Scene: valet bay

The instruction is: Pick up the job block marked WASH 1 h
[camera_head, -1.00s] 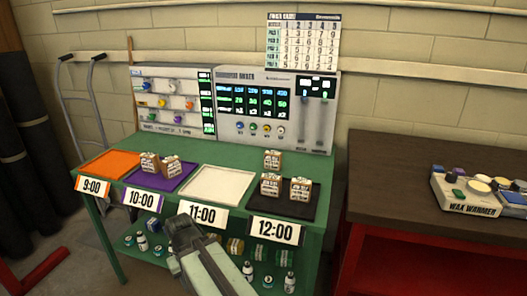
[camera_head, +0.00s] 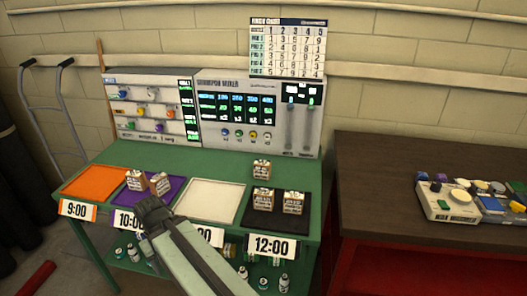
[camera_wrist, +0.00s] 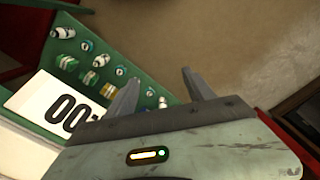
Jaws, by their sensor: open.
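Several small tan job blocks with printed labels are on the green table. Two stand on the purple 10:00 tray (camera_head: 176,185): a left block (camera_head: 136,181) and a right block (camera_head: 160,183). Two more, a left block (camera_head: 263,200) and a right block (camera_head: 293,202), stand on the black 12:00 tray (camera_head: 287,222). A lone block (camera_head: 261,168) stands behind that tray on the green surface. The labels are too small to read, so I cannot tell which says WASH 1 h. My gripper (camera_wrist: 158,88) is open and empty, near the table's front edge by the purple tray.
The orange tray (camera_head: 94,183) and white tray (camera_head: 210,200) are empty. A mixer console (camera_head: 255,115) stands at the table's back. Bottles and tins sit on the lower shelf (camera_wrist: 157,96). A dark table (camera_head: 400,175) stands at the right.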

